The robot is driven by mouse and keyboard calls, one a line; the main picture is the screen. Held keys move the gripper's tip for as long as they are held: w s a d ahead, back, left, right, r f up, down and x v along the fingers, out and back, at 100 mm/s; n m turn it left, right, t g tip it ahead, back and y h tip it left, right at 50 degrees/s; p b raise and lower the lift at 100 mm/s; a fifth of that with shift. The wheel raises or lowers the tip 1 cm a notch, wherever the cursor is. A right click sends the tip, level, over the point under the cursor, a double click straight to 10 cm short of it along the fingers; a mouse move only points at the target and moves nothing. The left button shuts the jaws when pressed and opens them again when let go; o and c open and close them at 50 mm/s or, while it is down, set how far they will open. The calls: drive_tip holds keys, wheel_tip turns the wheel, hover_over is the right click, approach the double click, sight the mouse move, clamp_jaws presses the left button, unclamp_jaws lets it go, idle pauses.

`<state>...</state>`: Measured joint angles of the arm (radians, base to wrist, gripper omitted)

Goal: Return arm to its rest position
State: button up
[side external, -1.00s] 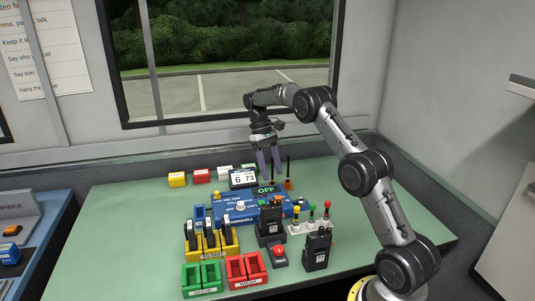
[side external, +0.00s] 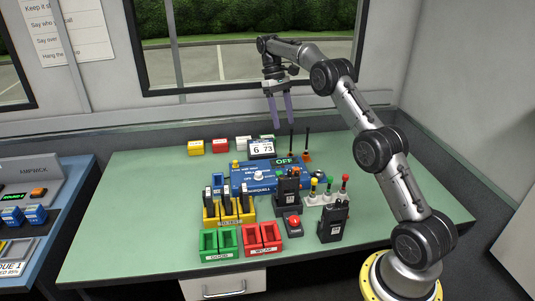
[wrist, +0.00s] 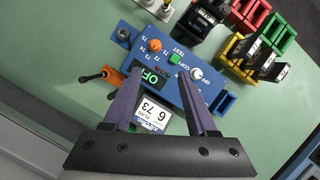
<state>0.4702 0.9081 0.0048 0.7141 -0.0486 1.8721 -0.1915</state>
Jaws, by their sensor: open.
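My gripper (side external: 283,124) is open and empty. It hangs with its fingers pointing down, high above the back of the green table (side external: 130,190), in front of the window. In the wrist view its two purple fingers (wrist: 160,72) are spread apart with nothing held between them. Below it is the blue tester box (side external: 240,182), whose small screen (side external: 284,161) reads OFF. A white display card (side external: 261,148) reading "6 73" stands behind the box and also shows between the fingers in the wrist view (wrist: 155,112).
Green (side external: 218,242), red (side external: 262,238) and yellow (side external: 229,217) holders sit in front; the yellow one holds dark packs. Antennas (side external: 307,143) stand behind the box. The air around my gripper is clear.

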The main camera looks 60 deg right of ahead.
drive_tip(key=s+a+r+n+t+h, duration=0.1)
drive_tip(key=s+a+r, duration=0.1)
drive_tip(key=a+r, duration=0.4)
drive_tip(key=s+a+r+n+t, duration=0.1)
drive_tip(key=s+a+r, duration=0.15)
drive_tip(key=r, duration=0.65)
drive_tip(key=s+a+r+t+h, duration=0.1)
drive_tip(key=s+a+r+t, duration=0.2)
drive_tip(key=s+a+r, duration=0.4)
drive_tip(key=s+a+f+n+t, duration=0.1)
drive_tip(key=s+a+f, duration=0.25)
drive_tip(key=s, duration=0.35)
drive_tip(key=s+a+f+n+t, duration=0.1)
drive_tip(key=s+a+f+t, duration=0.1)
drive_tip(key=s+a, duration=0.35)
drive_tip(key=s+f+t, duration=0.1)
drive_tip(key=s+f, duration=0.4)
drive_tip(key=f, duration=0.5)
drive_tip(key=shift+s+f+m+t+y, duration=0.15)
drive_tip(key=shift+s+m+t+y, duration=0.15)
drive_tip(key=shift+s+m, duration=0.1)
